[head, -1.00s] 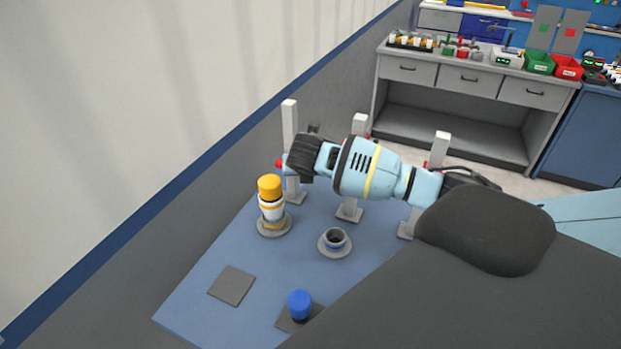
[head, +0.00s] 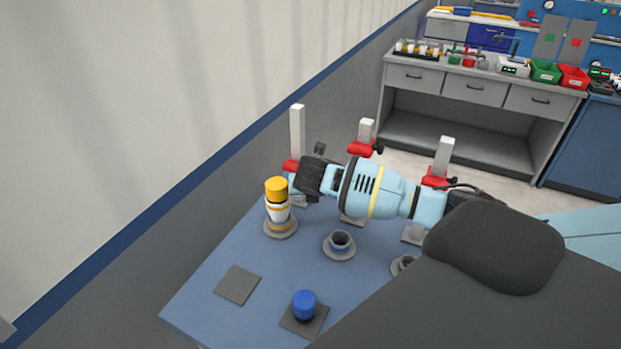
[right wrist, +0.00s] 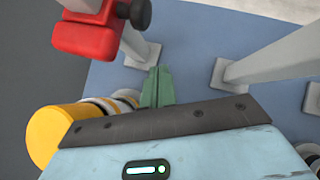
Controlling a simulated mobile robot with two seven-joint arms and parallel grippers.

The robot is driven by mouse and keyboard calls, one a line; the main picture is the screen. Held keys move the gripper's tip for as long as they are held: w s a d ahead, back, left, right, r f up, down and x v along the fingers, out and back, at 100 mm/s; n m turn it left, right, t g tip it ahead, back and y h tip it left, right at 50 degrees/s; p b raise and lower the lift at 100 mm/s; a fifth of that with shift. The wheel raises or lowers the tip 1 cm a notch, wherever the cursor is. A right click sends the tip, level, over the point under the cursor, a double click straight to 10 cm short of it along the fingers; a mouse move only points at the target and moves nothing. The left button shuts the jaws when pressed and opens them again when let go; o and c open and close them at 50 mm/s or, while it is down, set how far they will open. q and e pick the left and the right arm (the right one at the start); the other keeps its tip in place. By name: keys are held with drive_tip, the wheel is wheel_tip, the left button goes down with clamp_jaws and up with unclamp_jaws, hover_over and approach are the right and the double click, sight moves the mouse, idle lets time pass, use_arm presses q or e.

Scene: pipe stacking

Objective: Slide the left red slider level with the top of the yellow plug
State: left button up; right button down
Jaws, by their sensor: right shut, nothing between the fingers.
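The left red slider (head: 291,166) sits on the left white post (head: 297,132), partly behind my right gripper in the head view. It also shows at the upper left of the right wrist view (right wrist: 85,40). The yellow plug (head: 275,186) tops a white stack on a round base; in the right wrist view it (right wrist: 52,136) is at the lower left. The slider appears slightly higher than the plug top. My right gripper (head: 292,184) is beside the plug, below the slider. Its green fingers (right wrist: 157,86) are shut and empty, apart from the slider. My left gripper is not in view.
Two more posts carry red sliders (head: 362,149) (head: 436,180) to the right. A grey socket (head: 340,243), a blue-topped piece (head: 304,304) and a bare dark square (head: 237,285) are on the blue table. A wall runs along the left.

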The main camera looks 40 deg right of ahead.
drive_tip(key=v, duration=0.9)
drive_tip(key=shift+r+p, duration=0.3)
drive_tip(key=shift+p, duration=0.15)
